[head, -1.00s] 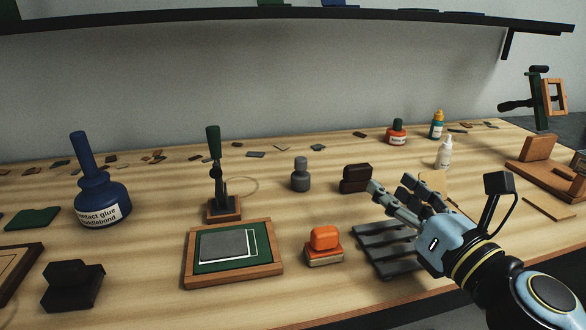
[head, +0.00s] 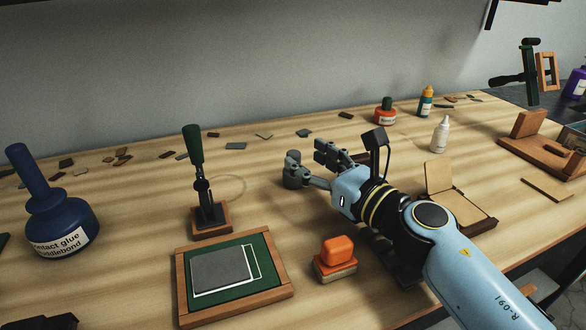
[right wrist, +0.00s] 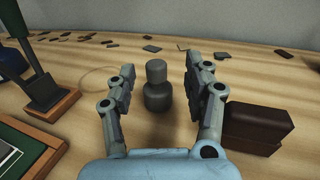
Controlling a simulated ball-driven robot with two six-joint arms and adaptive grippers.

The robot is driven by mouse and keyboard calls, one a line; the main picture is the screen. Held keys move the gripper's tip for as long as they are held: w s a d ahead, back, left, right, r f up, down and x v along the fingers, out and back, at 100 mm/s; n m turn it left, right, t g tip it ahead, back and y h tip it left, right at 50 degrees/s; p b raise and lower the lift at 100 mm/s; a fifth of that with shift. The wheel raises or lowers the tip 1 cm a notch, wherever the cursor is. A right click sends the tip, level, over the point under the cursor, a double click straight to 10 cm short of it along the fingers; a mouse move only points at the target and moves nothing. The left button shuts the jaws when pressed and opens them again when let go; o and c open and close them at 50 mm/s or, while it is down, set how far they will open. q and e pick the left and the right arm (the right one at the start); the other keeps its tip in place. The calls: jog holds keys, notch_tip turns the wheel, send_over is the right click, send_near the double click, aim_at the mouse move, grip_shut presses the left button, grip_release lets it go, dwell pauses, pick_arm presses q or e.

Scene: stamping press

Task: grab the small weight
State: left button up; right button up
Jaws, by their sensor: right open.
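The small weight (right wrist: 157,92) is a grey knobbed cylinder standing upright on the wooden table. In the right wrist view it stands between the two fingers of my right gripper (right wrist: 162,88), with a gap on each side. In the head view the small weight (head: 292,170) shows at the fingertips of my right gripper (head: 312,165), partly hidden by them. My right gripper is open and low over the table. My left gripper is not in view.
A dark brown block (right wrist: 257,127) stands just right of the right gripper. A green-handled toggle clamp (head: 205,190) and a framed green mat (head: 262,250) are to the left. An orange-topped block (head: 337,255) sits nearer the front. Leather scraps lie behind.

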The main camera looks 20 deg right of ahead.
aim_at(298, 156)
jog(key=x, duration=0.4)
jog(key=shift+s+a+f, duration=0.1)
jog(key=shift+a+f, duration=0.1)
jog(key=shift+a, duration=0.05)
jog(key=shift+w, duration=0.25)
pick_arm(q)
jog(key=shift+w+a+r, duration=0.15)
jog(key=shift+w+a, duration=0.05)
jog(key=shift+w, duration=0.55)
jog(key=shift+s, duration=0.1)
pick_arm(e)
jog(key=shift+c, duration=0.4)
jog(key=shift+c, duration=1.2)
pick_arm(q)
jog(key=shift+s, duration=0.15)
pick_arm(e)
grip_shut()
